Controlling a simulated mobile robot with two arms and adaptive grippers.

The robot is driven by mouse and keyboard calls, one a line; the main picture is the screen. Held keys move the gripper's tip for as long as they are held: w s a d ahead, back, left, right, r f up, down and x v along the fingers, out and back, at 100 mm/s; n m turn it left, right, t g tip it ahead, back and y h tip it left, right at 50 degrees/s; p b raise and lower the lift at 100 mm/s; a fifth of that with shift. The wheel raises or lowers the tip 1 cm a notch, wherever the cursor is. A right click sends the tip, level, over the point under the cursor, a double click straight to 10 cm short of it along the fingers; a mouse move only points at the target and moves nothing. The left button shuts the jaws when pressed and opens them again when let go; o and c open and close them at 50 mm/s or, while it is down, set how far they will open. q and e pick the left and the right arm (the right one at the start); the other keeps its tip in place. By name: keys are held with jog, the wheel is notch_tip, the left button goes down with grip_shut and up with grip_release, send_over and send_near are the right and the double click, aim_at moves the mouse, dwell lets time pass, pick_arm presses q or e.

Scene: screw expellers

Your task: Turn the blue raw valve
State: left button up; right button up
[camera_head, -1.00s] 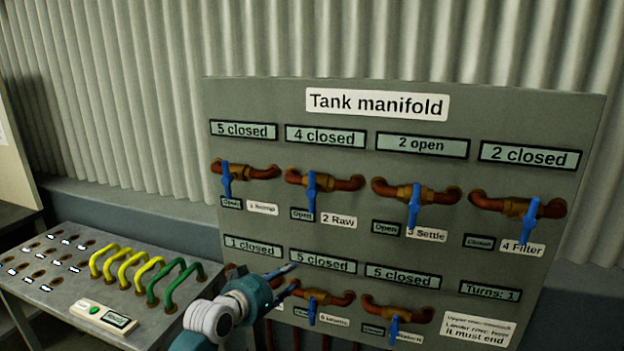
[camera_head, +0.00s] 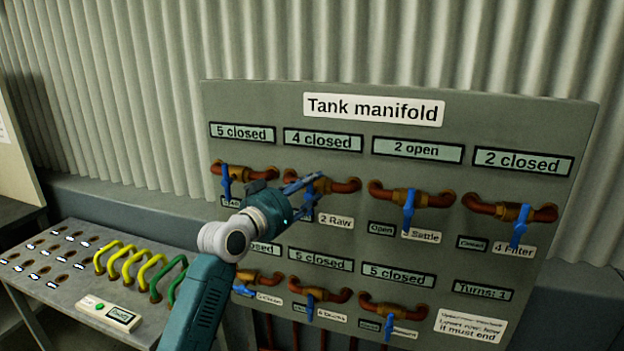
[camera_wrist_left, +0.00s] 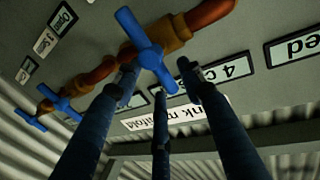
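The raw valve has a blue lever (camera_head: 310,196) on a brass body with rust-red pipe, above the label "2 Raw" (camera_head: 336,221). Its display (camera_head: 323,140) reads "4 closed". My left gripper (camera_head: 300,188) is at this valve, and its dark fingers partly hide the lever and the pipe's left part. In the left wrist view the blue lever (camera_wrist_left: 148,50) lies just beyond and between the spread fingertips (camera_wrist_left: 158,85). The fingers are apart; whether one touches the lever I cannot tell. My right gripper is not in view.
The settle valve (camera_head: 408,208) and filter valve (camera_head: 521,225) are to the right; the leftmost upper valve (camera_head: 226,182) is close to my left wrist. More valves (camera_head: 311,304) line the lower row. A bench (camera_head: 60,285) with yellow and green handles stands at the left.

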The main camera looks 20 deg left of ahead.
pick_arm(q)
jog(key=shift+x, duration=0.85)
jog(key=shift+c, duration=0.5)
grip_shut()
